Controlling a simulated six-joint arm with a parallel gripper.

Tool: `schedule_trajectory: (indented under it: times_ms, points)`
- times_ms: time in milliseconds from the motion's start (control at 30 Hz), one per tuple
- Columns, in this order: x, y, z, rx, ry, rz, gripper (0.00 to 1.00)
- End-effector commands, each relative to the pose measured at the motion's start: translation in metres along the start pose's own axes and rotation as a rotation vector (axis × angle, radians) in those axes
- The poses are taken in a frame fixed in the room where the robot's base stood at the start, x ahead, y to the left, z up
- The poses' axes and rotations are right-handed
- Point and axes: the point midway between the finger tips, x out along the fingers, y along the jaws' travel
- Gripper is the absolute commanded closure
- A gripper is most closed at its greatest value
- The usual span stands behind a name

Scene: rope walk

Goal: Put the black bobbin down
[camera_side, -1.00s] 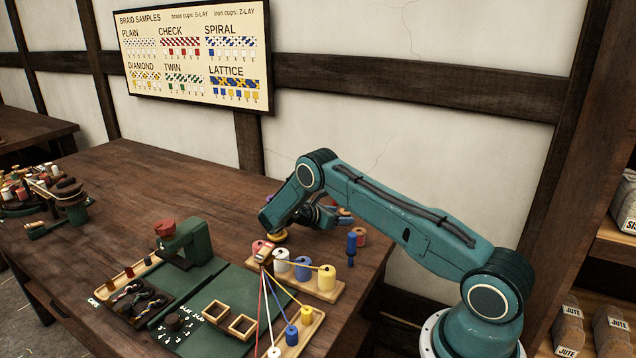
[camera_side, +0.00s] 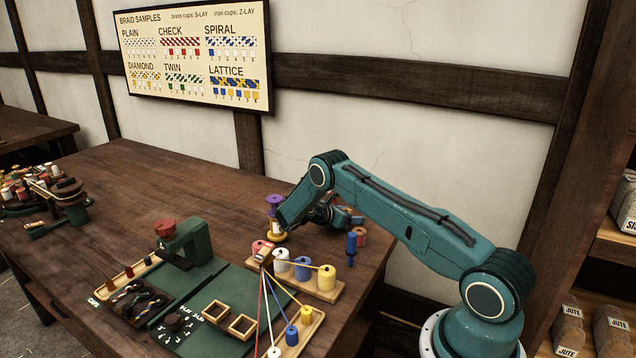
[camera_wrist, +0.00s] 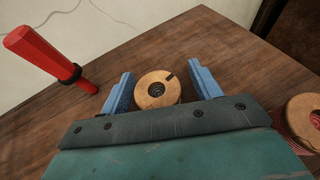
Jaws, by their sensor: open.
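In the wrist view, a round wooden bobbin end (camera_wrist: 157,90) with a dark centre hole lies between the two blue fingers of my gripper (camera_wrist: 165,88). The fingers are spread, with a gap to the bobbin on each side. The thread on this bobbin is hidden under its flange, so I cannot tell whether it is the black one. In the side view my gripper (camera_side: 324,213) is low at the back of the bench, and my arm hides much of it. No bobbin is clearly black there.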

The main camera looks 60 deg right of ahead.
Motion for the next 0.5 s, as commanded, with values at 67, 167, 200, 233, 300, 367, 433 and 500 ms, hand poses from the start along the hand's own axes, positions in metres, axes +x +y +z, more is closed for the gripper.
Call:
schedule_trajectory:
  times_ms: [67,167,200,233,300,367,433,500]
  points:
    - [-0.0002,0.0,0.0,0.0,0.0,0.0,0.37]
    - [-0.0003,0.0001,0.0,0.0,0.0,0.0,0.37]
    - [-0.0003,0.0001,0.0001,0.0,0.0,0.0,0.37]
    - [-0.0003,0.0001,0.0001,0.0,0.0,0.0,0.37]
    - [-0.0004,0.0001,0.0001,0.0,0.0,0.0,0.37]
    - [-0.0004,0.0001,0.0001,0.0,0.0,0.0,0.43]
    - [-0.0005,0.0001,0.0001,0.0,0.0,0.0,0.57]
    - [-0.0005,0.0001,0.0001,0.0,0.0,0.0,0.71]
